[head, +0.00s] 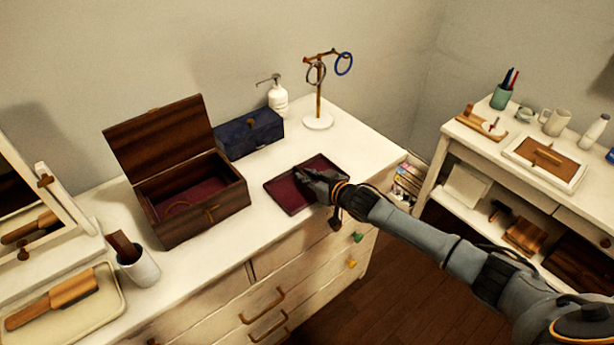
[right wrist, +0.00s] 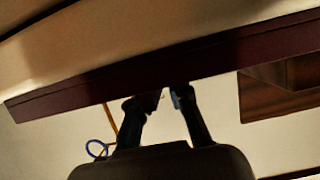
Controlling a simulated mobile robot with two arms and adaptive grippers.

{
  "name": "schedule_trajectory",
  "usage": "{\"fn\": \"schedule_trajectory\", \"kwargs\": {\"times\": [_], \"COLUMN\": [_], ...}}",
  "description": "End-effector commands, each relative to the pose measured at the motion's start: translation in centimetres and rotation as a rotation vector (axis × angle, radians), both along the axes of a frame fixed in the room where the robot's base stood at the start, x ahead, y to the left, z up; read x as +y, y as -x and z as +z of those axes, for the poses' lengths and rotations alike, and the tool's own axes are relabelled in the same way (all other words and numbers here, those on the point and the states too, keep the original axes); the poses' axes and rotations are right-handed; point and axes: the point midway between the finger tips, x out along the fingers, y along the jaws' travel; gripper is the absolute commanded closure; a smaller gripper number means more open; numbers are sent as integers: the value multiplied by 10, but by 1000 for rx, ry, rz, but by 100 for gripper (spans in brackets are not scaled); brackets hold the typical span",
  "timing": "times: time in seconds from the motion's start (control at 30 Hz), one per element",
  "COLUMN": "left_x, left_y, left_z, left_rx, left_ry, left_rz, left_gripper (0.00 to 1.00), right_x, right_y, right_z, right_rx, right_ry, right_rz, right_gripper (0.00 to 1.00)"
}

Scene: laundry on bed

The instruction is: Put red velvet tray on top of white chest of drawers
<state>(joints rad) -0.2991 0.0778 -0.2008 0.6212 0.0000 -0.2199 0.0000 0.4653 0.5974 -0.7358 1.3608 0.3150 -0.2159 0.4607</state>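The red velvet tray (head: 284,193) has a dark wooden rim. In the head view it appears to lie flat on the top of the white chest of drawers (head: 212,262), right of centre near the front edge. My right gripper (head: 305,174) is at the tray's right side and hides part of it. In the right wrist view the tray's dark red side (right wrist: 70,95) crosses the picture. The fingers of my right gripper (right wrist: 165,96) reach to this side, slightly apart, with a gap and no tray wall visible between them. My left gripper is not in view.
An open wooden box (head: 195,222), a blue box (head: 249,134), a white dispenser (head: 278,98) and a ring stand (head: 318,95) surround the tray. A mirror, a cup and a brush tray stand at the left. A white shelf table (head: 459,134) stands at the right.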

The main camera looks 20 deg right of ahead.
Motion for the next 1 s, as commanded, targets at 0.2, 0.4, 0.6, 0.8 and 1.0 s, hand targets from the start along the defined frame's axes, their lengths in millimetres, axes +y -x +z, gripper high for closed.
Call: {"fn": "schedule_trajectory", "kwargs": {"times": [0.2,0.4,0.6,0.8,1.0], "left_x": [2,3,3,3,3], "left_y": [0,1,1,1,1], "left_z": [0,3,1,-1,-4], "left_rx": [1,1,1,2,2], "left_ry": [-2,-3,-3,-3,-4], "left_rz": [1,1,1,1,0], "left_gripper": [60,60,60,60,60], "right_x": [0,0,-8,-20,-32], "right_y": [0,1,23,57,88], "right_z": [0,5,10,24,35], "right_rx": [0,0,1,1,2], "right_ry": [0,0,-1,1,1], "right_rz": [0,0,1,2,1], "right_gripper": [70,70,70,70,70]}}
